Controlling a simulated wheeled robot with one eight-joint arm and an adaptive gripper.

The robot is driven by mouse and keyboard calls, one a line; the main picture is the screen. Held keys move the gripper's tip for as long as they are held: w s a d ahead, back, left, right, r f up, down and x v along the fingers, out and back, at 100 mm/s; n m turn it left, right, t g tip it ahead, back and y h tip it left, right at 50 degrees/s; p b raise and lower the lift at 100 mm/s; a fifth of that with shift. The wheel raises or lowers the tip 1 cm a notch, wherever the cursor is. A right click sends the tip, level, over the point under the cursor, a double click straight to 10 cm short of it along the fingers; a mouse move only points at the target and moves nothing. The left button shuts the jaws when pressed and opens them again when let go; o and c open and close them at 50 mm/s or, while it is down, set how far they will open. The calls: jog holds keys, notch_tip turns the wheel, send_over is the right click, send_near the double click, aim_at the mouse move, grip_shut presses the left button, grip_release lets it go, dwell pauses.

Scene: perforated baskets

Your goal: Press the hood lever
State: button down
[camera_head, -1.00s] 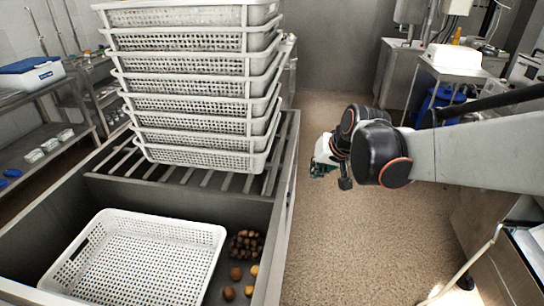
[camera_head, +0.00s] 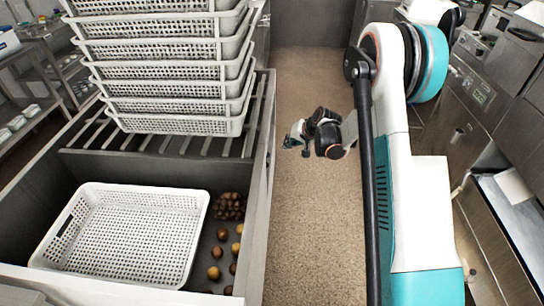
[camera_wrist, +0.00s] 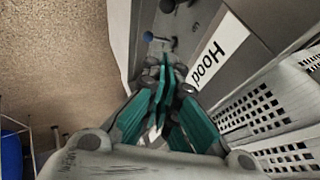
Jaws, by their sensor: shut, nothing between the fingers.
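The white "Hood" label (camera_wrist: 221,50) is on a grey panel at the upper right of the wrist view, and its text reads upside down. A small round blue knob (camera_wrist: 148,37) and dark fittings (camera_wrist: 167,43) show left of the label, just beyond my fingertips. I cannot tell which of these is the hood lever. My gripper (camera_wrist: 163,66) has teal fingers that are shut and empty, pointing towards the fittings; touching or apart is unclear. In the head view my gripper (camera_head: 292,144) is over the floor, right of the sink unit, and the label does not show.
A stack of white perforated baskets (camera_head: 165,75) stands on the rack at the left. One white basket (camera_head: 125,278) sits in the sink (camera_head: 45,195) beside loose round brown and yellow items (camera_head: 222,235). The floor aisle (camera_head: 310,220) is clear. Steel equipment (camera_head: 480,110) lines the right.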

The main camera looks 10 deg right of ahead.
jog(key=shift+f, duration=0.25)
jog(key=s+a+f+b+x, duration=0.1)
jog(key=b+x, duration=0.4)
jog(key=x, duration=0.7)
jog(key=shift+s+a+f+b, duration=0.25)
jog(key=shift+s+f+b, duration=0.05)
jog(key=shift+s+f, duration=0.05)
jog(key=shift+d+f+y, duration=0.25)
jog(key=shift+f+y, duration=0.1)
jog(key=shift+y, duration=0.05)
